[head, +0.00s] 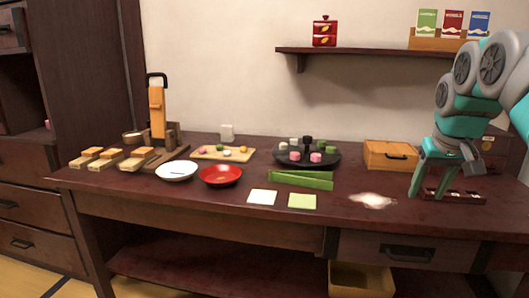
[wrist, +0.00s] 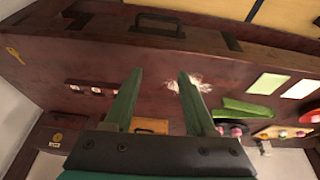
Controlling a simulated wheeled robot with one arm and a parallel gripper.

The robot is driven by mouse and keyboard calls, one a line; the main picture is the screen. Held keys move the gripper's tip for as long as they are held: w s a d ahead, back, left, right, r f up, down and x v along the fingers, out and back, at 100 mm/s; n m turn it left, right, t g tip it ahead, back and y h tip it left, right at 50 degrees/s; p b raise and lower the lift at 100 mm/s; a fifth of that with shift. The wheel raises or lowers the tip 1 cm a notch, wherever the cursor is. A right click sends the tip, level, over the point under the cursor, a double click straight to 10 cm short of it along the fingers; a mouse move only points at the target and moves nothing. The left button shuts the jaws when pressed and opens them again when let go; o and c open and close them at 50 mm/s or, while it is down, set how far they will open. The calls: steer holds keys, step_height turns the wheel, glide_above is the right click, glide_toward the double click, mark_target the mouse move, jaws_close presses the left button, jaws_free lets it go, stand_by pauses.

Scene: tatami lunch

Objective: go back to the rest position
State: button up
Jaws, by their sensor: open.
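My gripper (head: 436,182) is at the right end of the dark wooden table (head: 330,211) in the head view. Its green fingers point downward near a dark strip with several pale squares (head: 468,196). In the wrist view my gripper (wrist: 160,76) has its two green fingers spread apart with nothing between them. A white powdery patch (head: 372,200) lies on the table to the left of the gripper; it also shows beyond the right finger in the wrist view (wrist: 197,84). I cannot tell the exact height of the fingertips above the table.
A black round plate (head: 300,160) with small sweets, a green strip (head: 300,180), a red bowl (head: 220,175) and a white bowl (head: 176,171) are farther left. A wall shelf (head: 350,51) hangs above. The front table edge is clear.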

steer(key=s+a+f+n+g, duration=0.1)
steer(key=s+a+f, duration=0.1)
steer(key=a, duration=0.3)
steer(key=s+a+f+n, duration=0.1)
steer(key=s+a+f, duration=0.2)
steer(key=a, duration=0.1)
steer(key=s+a+f+g, duration=0.1)
steer(key=s+a+f, duration=0.3)
steer(key=s+f, duration=0.2)
steer(key=s+a+f+g, duration=0.2)
steer(key=s+f, duration=0.5)
steer(key=s, duration=0.4)
steer(key=s+a+f+g+y, duration=0.1)
steer(key=s+a+f, duration=0.4)
steer(key=s, duration=0.3)
steer(key=shift+s+a+f+g, duration=0.15)
steer(key=shift+a+f+g, duration=0.2)
steer(key=shift+f, duration=0.3)
steer(key=shift+c, duration=0.3)
